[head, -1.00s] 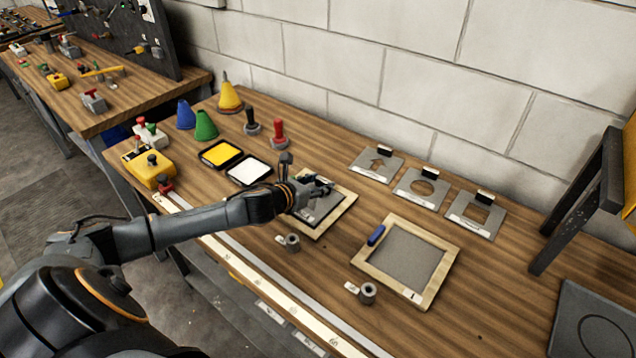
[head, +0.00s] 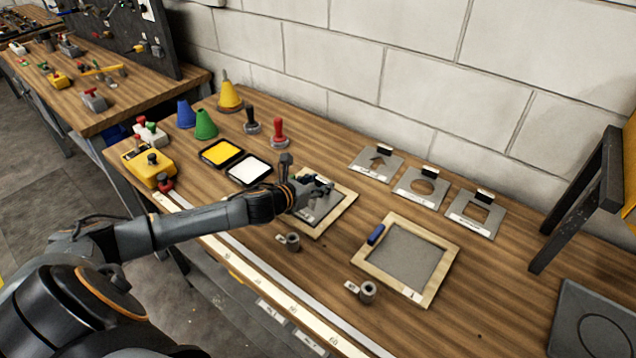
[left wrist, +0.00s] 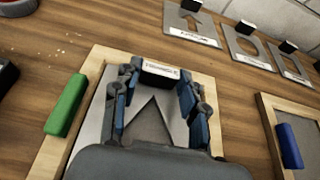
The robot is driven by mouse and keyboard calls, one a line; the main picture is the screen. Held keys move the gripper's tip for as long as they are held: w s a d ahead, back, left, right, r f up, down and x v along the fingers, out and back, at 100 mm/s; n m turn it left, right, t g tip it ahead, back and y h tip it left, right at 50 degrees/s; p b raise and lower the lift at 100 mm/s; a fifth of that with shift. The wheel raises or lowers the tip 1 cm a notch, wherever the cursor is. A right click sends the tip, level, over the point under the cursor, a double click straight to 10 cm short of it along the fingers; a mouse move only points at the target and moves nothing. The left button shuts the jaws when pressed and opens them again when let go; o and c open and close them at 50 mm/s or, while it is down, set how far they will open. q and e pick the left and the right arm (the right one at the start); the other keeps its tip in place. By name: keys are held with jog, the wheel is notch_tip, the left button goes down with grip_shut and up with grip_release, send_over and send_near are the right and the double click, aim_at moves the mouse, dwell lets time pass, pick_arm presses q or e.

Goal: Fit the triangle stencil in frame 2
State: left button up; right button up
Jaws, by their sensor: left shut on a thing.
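The triangle stencil (left wrist: 150,125) is a grey metal plate with a triangular cutout and a white label that seems to read "TRIANGLE". My left gripper (left wrist: 160,86) is shut on its tab, with one finger at each side. In the head view the left gripper (head: 318,190) is over the left wooden frame (head: 342,212), the one with a green block (left wrist: 66,105). The stencil lies within or just above this frame's opening; I cannot tell whether it is fully seated. The palm hides its near part. My right gripper is not in view.
A second wooden frame (head: 436,283) with a blue block (head: 376,234) lies to the right. Arrow (head: 368,167), circle (head: 411,193) and square (head: 492,225) stencils lie along the wall. Yellow and white pads (head: 221,153) (head: 249,170) lie left.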

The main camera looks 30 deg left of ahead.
pick_arm(q)
jog(key=shift+f, duration=0.25)
dwell(0.8)
jog(key=o, duration=1.3)
jog(key=shift+c, duration=1.5)
jog(key=shift+p+v, duration=1.25)
jog(key=shift+v, duration=2.8)
